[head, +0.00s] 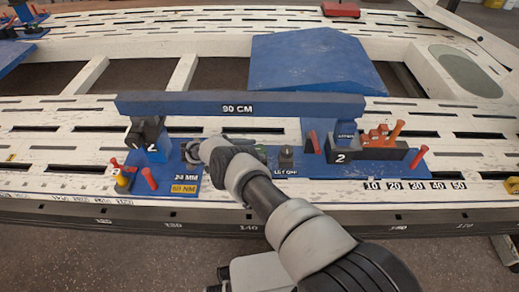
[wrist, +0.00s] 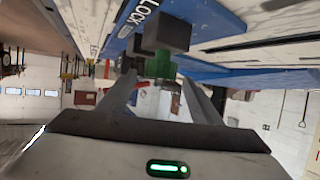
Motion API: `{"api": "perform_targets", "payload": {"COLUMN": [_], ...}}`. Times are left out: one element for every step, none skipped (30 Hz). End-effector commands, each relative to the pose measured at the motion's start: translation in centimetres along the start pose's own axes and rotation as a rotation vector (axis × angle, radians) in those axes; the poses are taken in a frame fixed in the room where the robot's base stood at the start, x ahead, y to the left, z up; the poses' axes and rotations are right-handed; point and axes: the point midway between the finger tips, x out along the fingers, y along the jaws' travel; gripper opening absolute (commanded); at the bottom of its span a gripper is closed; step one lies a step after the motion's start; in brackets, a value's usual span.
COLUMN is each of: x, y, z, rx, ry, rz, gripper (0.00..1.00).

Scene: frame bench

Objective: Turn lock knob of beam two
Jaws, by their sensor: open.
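Beam two's 90 CM crossbar (head: 240,105) spans two blue bases marked 2 on the slotted white bench. My gripper (head: 190,152) is at the left base (head: 165,185), below the crossbar; my wrist and forearm cover part of that area. In the wrist view my gripper (wrist: 160,84) is open, its two dark fingers pointing at a green block (wrist: 160,67). A dark square block (wrist: 169,32) is just above the green one, near a blue plate lettered LOCK (wrist: 142,18). I cannot tell which block is the lock knob, or whether a finger touches either.
The right base carries an orange-red piece (head: 380,136) and another red peg (head: 419,156). A large blue wedge (head: 315,65) lies behind the beam. The bench's front rail (head: 120,215) runs below.

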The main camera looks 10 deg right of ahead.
Motion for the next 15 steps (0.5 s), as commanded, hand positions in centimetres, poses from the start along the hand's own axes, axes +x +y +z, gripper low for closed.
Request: {"api": "perform_targets", "payload": {"x": [-1.5,-2.2,-3.2,-4.0,-4.7,-5.7,-6.5,-7.2,-8.2,-8.8,-9.4,-10.3,-10.8,-11.3,-11.9], "y": [-0.1,-0.1,-0.1,-0.1,-0.1,-0.1,-0.1,-0.1,0.0,0.0,0.0,0.0,0.0,0.0,0.0], "z": [0.0,0.0,0.1,0.1,0.1,0.1,0.1,0.1,0.1,0.1,0.1,0.1,0.1,0.1,0.1], "rx": [0.000,0.000,0.000,0.000,0.001,0.001,0.001,0.001,0.001,0.001,0.001,0.001,0.002,0.002,0.001], "ry": [0.000,-0.001,-0.001,-0.001,-0.001,0.000,-0.001,-0.001,0.000,-0.001,0.000,0.000,-0.001,-0.001,0.001], "rz": [-0.004,-0.004,-0.003,-0.004,-0.004,-0.003,-0.004,-0.003,-0.002,-0.003,-0.002,-0.002,-0.001,-0.001,-0.001], "gripper": [0.59,0.59,0.59,0.59,0.59,0.59,0.59,0.59,0.59,0.59,0.59,0.59,0.59,0.59,0.59]}}
